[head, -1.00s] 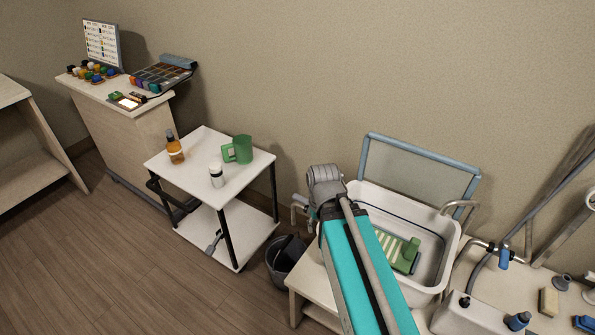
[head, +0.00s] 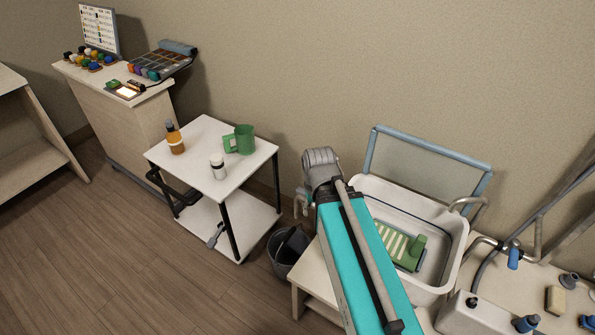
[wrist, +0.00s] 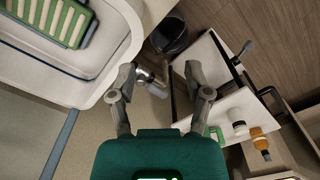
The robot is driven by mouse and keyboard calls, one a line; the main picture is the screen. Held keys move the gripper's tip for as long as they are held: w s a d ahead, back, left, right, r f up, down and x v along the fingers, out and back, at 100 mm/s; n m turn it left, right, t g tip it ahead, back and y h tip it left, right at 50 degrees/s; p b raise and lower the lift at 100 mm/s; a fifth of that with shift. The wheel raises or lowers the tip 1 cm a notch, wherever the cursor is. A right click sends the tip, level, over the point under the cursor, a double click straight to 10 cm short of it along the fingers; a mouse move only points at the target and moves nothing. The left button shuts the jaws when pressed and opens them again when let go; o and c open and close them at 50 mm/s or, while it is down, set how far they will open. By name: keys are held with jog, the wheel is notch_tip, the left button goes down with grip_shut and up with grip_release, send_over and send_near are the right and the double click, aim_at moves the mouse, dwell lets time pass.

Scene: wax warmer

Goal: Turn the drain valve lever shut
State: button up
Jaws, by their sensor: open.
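In the wrist view my gripper (wrist: 161,76) is open, with its two fingers apart and nothing held between them. A small metallic fitting (wrist: 144,74), which looks like the drain valve, shows beside the left finger at the end of the white basin (wrist: 95,88). The left finger overlaps part of it, so I cannot tell its lever's angle or whether finger and fitting touch. In the head view my gripper (head: 302,201) is small and partly hidden by my arm, at the left end of the basin (head: 455,245). The valve cannot be made out there.
A dark bucket (head: 281,262) stands on the floor below my gripper. A white cart (head: 205,150) with a green mug (head: 240,140) and bottles stands to the left. A blue-framed screen (head: 430,150) leans behind the basin. A blue-handled tap (head: 514,256) is at right.

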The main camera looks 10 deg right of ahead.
jog(key=w+f+m+b, duration=0.3)
jog(key=w+m, duration=0.5)
jog(key=w+f+m+b, duration=0.3)
jog(key=w+m, duration=0.5)
jog(key=m, duration=0.1)
jog(key=w+f+m+b, duration=0.3)
jog(key=w+m, duration=0.5)
jog(key=w, duration=0.1)
jog(key=shift+w+a+f+b, duration=0.1)
jog(key=shift+a+f+b, duration=0.1)
jog(key=shift+f+b, duration=0.1)
jog(key=shift+w+f+m, duration=0.1)
jog(key=shift+w+m, duration=0.45)
jog(key=shift+m, duration=0.45)
jog(key=shift+f+b, duration=0.25)
jog(key=shift+b, duration=0.15)
jog(key=shift+f+b, duration=4.1)
jog(key=shift+f, duration=0.15)
